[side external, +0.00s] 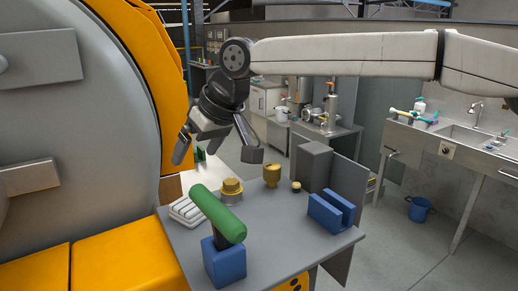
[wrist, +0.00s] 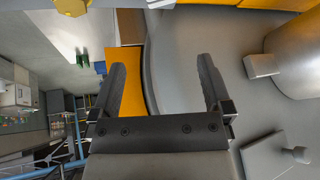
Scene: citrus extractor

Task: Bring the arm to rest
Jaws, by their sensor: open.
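My gripper (side external: 218,150) hangs above the back left of the grey table (side external: 275,262), near the big grey and orange machine (side external: 80,120). Its two fingers are spread apart with nothing between them. In the wrist view my gripper (wrist: 165,85) is also open and empty, with the curved grey machine wall (wrist: 220,35) beyond the fingers. My arm stretches in from the right at the top of the side view. The gripper touches nothing that I can see.
On the table are a green cylinder (side external: 218,212) on a blue block (side external: 223,262), a white ribbed piece (side external: 186,211), a yellow round part (side external: 231,187), a yellow cup-like part (side external: 272,175), a small yellow piece (side external: 296,186), a grey block (side external: 314,166) and a blue slotted block (side external: 331,212).

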